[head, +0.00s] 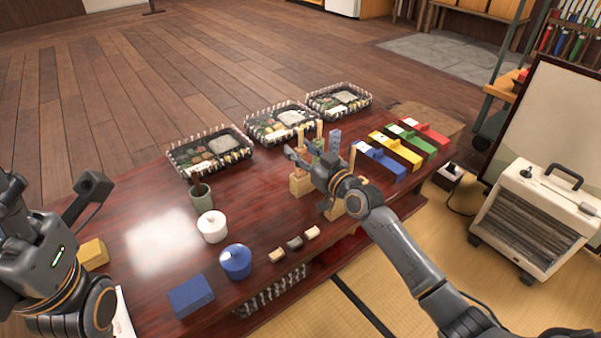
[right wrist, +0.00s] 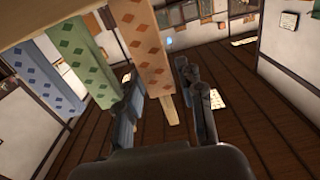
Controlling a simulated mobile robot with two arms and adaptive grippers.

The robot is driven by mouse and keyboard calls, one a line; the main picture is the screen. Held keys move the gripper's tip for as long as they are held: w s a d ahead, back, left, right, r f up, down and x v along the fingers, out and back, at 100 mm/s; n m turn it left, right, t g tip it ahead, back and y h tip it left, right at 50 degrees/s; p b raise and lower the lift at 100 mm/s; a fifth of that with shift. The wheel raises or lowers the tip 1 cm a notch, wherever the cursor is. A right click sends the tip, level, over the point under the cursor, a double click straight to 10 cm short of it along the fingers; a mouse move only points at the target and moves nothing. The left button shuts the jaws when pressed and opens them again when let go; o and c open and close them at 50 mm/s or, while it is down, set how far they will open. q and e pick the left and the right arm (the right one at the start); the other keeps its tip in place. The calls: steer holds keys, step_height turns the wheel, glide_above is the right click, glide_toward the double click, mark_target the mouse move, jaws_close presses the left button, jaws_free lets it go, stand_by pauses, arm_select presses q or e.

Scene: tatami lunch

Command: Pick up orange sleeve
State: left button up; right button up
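The orange sleeve (right wrist: 140,45), cream with orange diamonds, shows in the right wrist view beside a green sleeve (right wrist: 78,48) and a blue sleeve (right wrist: 42,75). A pale wooden stick end protrudes from it. My right gripper (right wrist: 165,103) is open, its fingers on either side of that stick end in the picture; I cannot tell whether they touch it. In the head view my right gripper (head: 304,156) is at the wooden sleeve stand (head: 299,184) and partly hides the sleeves. My left gripper (head: 52,188) is open and empty over the table's left end.
Three bento trays (head: 212,150) line the table's far side. Colored boxes (head: 378,161) lie right of the stand. A cup (head: 202,197), white pot (head: 212,226), blue pot (head: 235,261) and blue box (head: 190,296) stand left. The glossy left-middle tabletop is clear.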

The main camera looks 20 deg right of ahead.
steer(key=c, duration=0.6)
steer(key=shift+o, duration=0.2)
steer(key=shift+r, duration=0.15)
